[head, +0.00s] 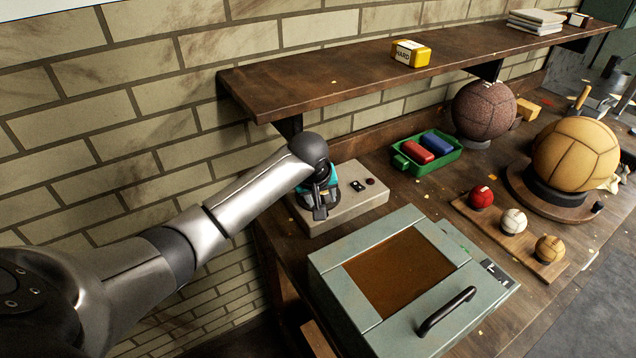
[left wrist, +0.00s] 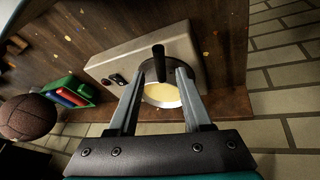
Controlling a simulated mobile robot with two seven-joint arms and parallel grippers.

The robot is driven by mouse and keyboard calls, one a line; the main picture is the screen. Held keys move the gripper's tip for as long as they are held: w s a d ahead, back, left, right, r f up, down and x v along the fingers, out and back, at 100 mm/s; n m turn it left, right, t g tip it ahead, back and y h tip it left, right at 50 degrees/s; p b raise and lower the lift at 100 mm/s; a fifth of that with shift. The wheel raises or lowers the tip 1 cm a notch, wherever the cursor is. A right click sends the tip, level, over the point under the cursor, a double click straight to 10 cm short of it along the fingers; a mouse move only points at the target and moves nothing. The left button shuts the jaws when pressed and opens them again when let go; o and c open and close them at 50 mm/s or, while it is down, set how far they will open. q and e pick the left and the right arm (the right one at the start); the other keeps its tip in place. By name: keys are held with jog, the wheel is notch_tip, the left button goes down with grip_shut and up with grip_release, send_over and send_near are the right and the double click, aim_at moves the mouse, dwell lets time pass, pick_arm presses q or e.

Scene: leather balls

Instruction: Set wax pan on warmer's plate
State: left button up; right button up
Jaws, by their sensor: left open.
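The warmer (head: 362,203) is a beige box with a switch and a dark red knob, at the back left of the bench. The wax pan, dark with pale yellow wax (left wrist: 163,94) inside, is at the warmer's plate end in the left wrist view. Its dark handle (left wrist: 158,53) sticks up in that picture. My left gripper (head: 320,210) is over that end of the warmer and hides most of the pan in the head view. In the wrist view its open fingers (left wrist: 163,74) are on either side of the pan. The plate is hidden, and I cannot tell whether the pan rests fully on it.
A grey-green box with an amber window (head: 400,268) stands in front of the warmer. A green tray (head: 443,162) with red and blue blocks is behind. A wooden shelf (head: 330,78) overhangs the back. Small balls on a board (head: 497,232) and larger balls (head: 575,155) are right.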

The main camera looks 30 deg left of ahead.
pick_arm(q)
jog(key=p+v, duration=0.1)
jog(key=v, duration=0.6)
